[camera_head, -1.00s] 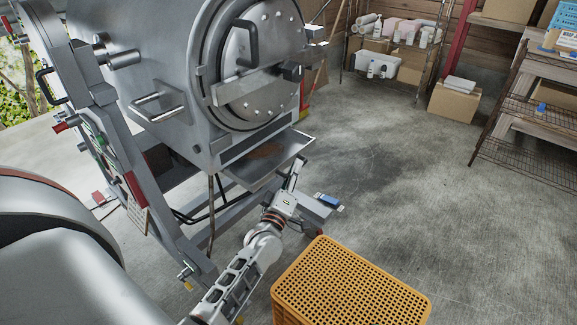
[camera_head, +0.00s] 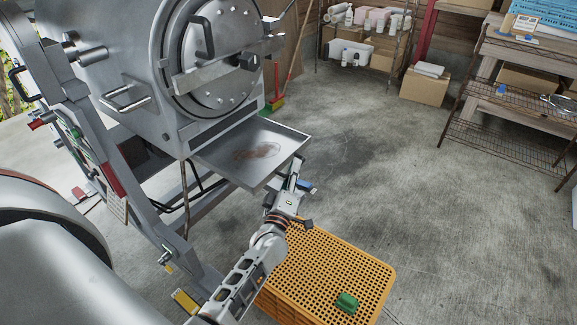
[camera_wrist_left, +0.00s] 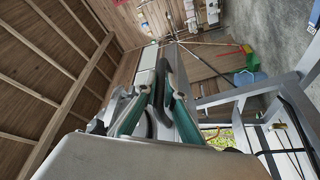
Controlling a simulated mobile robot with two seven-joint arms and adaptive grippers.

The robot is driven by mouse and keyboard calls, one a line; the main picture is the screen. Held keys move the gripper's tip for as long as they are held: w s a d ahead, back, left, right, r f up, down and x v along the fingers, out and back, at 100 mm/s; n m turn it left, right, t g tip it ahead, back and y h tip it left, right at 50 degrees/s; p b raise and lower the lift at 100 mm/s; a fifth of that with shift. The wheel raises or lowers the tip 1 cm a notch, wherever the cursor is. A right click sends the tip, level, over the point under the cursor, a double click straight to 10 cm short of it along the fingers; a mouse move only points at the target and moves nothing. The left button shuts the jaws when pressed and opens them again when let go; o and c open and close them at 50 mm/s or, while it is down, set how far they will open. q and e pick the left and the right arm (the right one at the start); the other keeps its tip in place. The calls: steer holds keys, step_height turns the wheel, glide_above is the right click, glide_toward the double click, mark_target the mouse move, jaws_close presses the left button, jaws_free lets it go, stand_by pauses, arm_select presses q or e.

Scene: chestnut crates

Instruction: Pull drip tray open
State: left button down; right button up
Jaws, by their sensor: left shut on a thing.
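The drip tray (camera_head: 225,160) is a flat grey metal tray with a brown stain. It sticks out from under the round door of the big steel machine (camera_head: 140,65). In the left wrist view the fingers (camera_wrist_left: 160,98) are close together; the exact contact is hard to make out. My right gripper is not in view.
Shelves (camera_head: 500,130) and a cardboard box (camera_head: 424,88) stand at the back right. The concrete floor between is clear.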

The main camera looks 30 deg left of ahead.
arm_select(q)
steer(key=shift+d+f, duration=0.1)
steer(key=shift+d, duration=0.35)
steer(key=c, duration=2.4)
jaws_free()
steer(key=v, duration=1.2)
steer(key=shift+s+d, duration=0.1)
steer(key=shift+d, duration=0.05)
